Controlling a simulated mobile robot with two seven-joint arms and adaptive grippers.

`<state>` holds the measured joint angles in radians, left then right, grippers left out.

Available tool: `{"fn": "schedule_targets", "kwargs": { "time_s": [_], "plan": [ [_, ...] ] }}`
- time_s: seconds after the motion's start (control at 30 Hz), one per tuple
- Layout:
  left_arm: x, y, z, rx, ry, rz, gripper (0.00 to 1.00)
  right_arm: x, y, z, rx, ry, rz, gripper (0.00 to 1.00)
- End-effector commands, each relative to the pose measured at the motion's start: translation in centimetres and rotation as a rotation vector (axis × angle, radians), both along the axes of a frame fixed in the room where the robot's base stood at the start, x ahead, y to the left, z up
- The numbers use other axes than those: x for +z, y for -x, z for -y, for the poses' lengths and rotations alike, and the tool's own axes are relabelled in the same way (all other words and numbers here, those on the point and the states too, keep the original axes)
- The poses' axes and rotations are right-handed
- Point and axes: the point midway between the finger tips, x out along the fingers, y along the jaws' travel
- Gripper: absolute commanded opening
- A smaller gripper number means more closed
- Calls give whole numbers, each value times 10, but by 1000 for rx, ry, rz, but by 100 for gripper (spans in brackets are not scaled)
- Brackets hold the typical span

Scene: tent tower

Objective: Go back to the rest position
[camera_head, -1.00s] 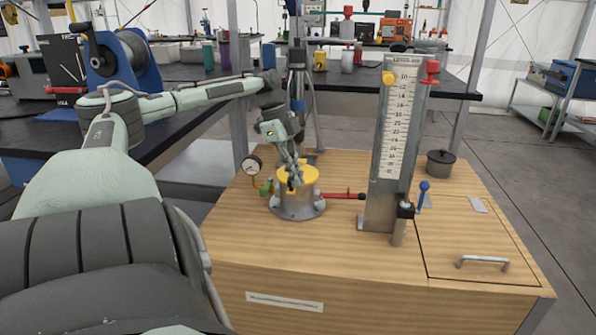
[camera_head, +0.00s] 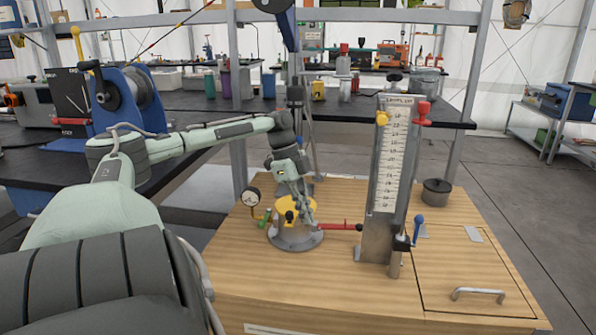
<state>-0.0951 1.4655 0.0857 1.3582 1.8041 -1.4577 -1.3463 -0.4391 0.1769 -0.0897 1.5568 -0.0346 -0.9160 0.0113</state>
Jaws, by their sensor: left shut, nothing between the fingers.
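My left gripper (camera_head: 303,214) points down at the yellow-topped metal fixture (camera_head: 293,238) on the wooden cabinet top. Its fingers are shut with nothing visible between them, at or just in front of the yellow cap (camera_head: 290,208); I cannot tell whether they touch it. My left arm (camera_head: 200,138) reaches in from the left. My right gripper is out of view.
A tall scale column (camera_head: 390,165) with yellow, red and blue handles stands right of the fixture. A red-handled valve (camera_head: 340,227) lies between them, and a pressure gauge (camera_head: 252,197) stands left. A dark pot (camera_head: 436,192) sits at the back right. Black workbenches (camera_head: 190,103) are behind.

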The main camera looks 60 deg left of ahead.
Motion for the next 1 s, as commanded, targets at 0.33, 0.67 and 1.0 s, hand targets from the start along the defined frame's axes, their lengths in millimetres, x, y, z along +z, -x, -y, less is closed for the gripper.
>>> {"fn": "schedule_targets", "kwargs": {
  "time_s": [0.33,0.67,1.0],
  "plan": [
    [71,8,-22,0,-1,3,0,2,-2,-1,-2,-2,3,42],
    [95,12,-30,0,1,0,0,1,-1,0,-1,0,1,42],
    [94,12,-30,0,1,0,0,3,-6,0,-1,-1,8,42]
  ]
}}
